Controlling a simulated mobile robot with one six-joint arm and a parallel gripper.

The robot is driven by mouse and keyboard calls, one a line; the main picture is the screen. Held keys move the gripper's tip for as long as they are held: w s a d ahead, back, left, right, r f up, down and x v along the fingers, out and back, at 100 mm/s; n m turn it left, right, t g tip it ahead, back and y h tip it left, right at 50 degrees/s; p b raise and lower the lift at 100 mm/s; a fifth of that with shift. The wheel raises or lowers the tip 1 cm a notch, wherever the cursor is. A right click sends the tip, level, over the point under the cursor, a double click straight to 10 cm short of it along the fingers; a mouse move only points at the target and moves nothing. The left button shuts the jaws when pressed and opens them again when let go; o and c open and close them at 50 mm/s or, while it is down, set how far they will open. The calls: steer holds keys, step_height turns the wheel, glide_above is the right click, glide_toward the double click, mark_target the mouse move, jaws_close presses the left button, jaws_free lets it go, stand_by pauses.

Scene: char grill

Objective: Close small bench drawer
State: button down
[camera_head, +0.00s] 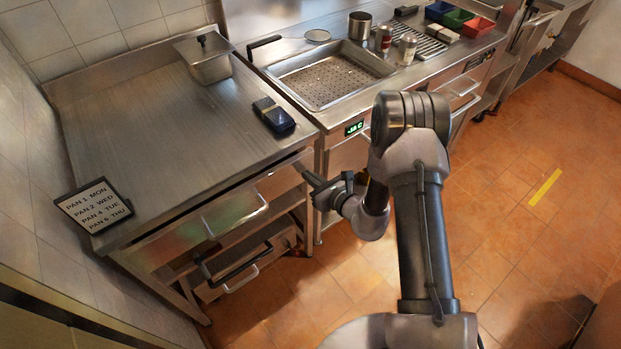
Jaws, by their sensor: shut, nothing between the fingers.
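The steel bench (150,130) stands at the left. Under its top, the small drawer (281,181) at the right end has a pale front edge that seems to stick out a little; how far is hard to tell. A wider drawer front with a bar handle (236,224) is to its left. My gripper (303,174) is shut and empty, with its tips pointing left at the small drawer's right end. I cannot tell whether they touch it.
A lower drawer unit with handles (236,272) sits under the bench. A dark blue box (273,115), a lidded steel pan (204,57) and a pan sign (94,206) are on the bench. The tiled floor (520,210) at right is clear.

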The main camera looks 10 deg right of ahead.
mark_target(304, 167)
steer(key=w, duration=0.1)
steer(key=w+a, duration=0.2)
steer(key=w, duration=0.1)
steer(key=shift+a, duration=0.25)
steer(key=shift+w+r, duration=0.1)
steer(key=shift+r, duration=0.15)
steer(key=shift+d, duration=0.1)
